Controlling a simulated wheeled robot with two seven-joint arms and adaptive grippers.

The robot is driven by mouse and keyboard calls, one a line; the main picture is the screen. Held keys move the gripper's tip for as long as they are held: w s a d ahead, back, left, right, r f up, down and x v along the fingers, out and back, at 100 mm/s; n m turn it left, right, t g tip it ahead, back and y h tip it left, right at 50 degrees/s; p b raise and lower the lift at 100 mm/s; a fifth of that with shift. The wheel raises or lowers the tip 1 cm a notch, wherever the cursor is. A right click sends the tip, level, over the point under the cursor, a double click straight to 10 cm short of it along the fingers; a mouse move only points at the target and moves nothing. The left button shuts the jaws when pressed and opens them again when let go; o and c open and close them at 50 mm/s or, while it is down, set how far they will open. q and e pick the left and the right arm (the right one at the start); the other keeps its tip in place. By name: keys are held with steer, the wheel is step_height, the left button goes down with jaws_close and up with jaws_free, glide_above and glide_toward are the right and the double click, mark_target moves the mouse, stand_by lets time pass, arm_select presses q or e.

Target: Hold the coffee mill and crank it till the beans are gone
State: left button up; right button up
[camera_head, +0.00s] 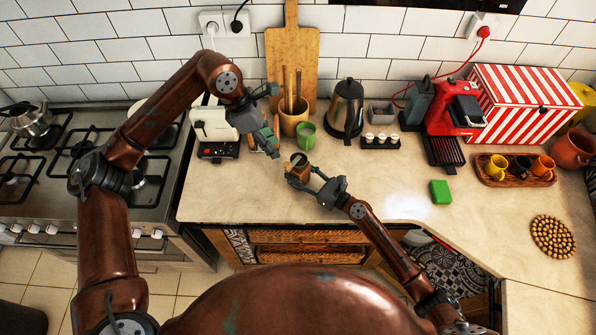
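The coffee mill (301,162) is a small brown wooden box with a dark top, standing near the middle of the counter. My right gripper (302,176) reaches in from the lower right, with its fingers spread around the mill's lower part. I cannot tell whether they press on it. My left gripper (278,142) is just up and left of the mill, pointing down towards its top, with its fingers apart. The crank is too small to make out clearly, and I cannot see the beans inside.
A green cup (306,136), a utensil pot (294,121) and a kettle (346,108) stand close behind the mill. A white-topped appliance (214,124) is to the left. A green block (440,192) lies right. The counter front is mostly clear.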

mark_target(287, 164)
arm_select(q)
steer(key=shift+o, duration=0.6)
steer(key=s+d+f+m+h, duration=0.1)
steer(key=s+d+f+h, duration=0.6)
steer(key=f+h, duration=0.15)
steer(key=a+f+n+t+h, duration=0.2)
steer(key=a+n+t, duration=0.5)
steer(key=a+t, duration=0.4)
steer(key=shift+g, duration=0.5)
steer(key=x, duration=0.7)
steer(key=w+x, duration=0.1)
steer(key=x, duration=0.3)
steer(key=shift+a, duration=0.4)
jaws_close()
